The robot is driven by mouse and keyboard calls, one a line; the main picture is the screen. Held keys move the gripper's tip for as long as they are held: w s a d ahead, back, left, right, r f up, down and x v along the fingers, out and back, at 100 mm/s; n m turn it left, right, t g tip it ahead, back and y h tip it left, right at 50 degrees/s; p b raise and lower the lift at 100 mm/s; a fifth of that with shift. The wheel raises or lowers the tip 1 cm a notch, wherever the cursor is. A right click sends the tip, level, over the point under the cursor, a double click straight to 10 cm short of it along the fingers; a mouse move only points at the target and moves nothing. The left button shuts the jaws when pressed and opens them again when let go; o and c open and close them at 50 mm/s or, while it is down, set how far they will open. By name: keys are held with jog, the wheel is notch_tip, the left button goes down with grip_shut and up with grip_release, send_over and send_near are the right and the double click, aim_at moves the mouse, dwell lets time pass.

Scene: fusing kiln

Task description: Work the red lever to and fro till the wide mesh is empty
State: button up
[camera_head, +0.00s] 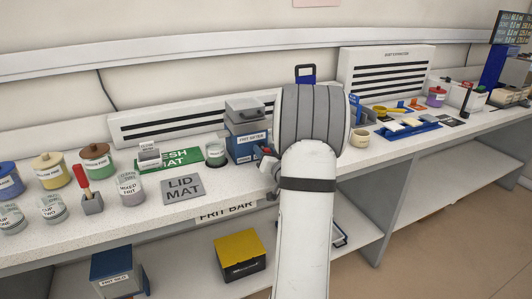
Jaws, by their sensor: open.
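A blue box (243,151), its label seemingly reading "frit sifter", stands on the bench with grey parts (246,110) stacked on top. A small red part (267,150), perhaps the red lever, shows at its right side. My gripper (268,160) is only partly in view there, beside the box and mostly hidden by my arm. It looks open; I cannot tell whether it touches the red part.
A grey lid mat (183,189) lies in front. Several lidded jars, frit cups and a red-handled tool (82,177) stand at left. A mug (360,138) and blue tray (408,131) are at right. A yellow-topped box (239,256) is on the lower shelf.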

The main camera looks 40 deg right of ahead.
jog(key=shift+c, duration=0.4)
grip_shut()
jog(key=shift+s+f+b, duration=0.1)
jog(key=shift+b, duration=0.2)
